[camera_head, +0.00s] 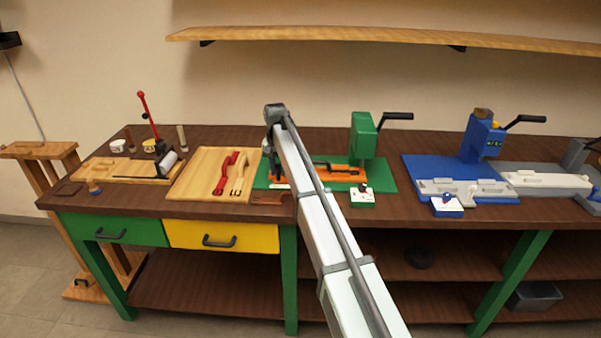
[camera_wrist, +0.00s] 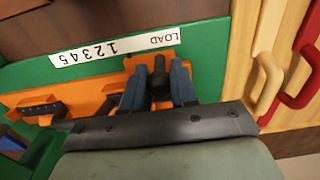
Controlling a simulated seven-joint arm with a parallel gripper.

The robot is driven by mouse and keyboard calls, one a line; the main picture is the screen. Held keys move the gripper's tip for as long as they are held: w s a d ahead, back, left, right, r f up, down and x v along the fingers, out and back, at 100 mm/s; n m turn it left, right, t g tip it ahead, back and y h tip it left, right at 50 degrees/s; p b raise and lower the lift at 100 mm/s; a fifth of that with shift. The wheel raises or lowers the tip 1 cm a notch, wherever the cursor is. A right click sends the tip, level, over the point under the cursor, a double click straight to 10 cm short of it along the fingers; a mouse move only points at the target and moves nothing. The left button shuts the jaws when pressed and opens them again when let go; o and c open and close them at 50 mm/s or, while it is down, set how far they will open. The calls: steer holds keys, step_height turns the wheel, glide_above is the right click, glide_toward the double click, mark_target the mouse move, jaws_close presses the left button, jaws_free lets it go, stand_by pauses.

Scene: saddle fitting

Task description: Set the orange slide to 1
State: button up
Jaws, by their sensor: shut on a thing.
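The orange slide (camera_wrist: 137,62) lies on the green base (camera_wrist: 205,50) of the green press. A dark upright knob (camera_wrist: 159,78) stands on it. My gripper (camera_wrist: 158,88) is shut on this knob, with one blue finger on each side. A white scale strip (camera_wrist: 115,47) beside the slide bears LOAD at its right end and the numbers to the left. The slide's upper edge lies beside the LOAD end; the exact mark is hard to read. In the head view, my gripper (camera_head: 277,168) is at the left end of the green base (camera_head: 382,185), partly hidden by my arm.
The green press (camera_head: 363,140) stands on the base to the right. A wooden board (camera_head: 195,175) with red and tan handles (camera_head: 238,175) lies close on the left. A small white-topped card block (camera_head: 361,197) stands in front. A blue press (camera_head: 478,140) stands farther right.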

steer(key=shift+d, duration=1.2)
steer(key=shift+a, duration=0.25)
stand_by(0.4)
steer(key=o, duration=0.8)
steer(key=shift+r, duration=0.1)
step_height(320, 180, up, 6)
steer(key=shift+f, duration=0.1)
stand_by(0.4)
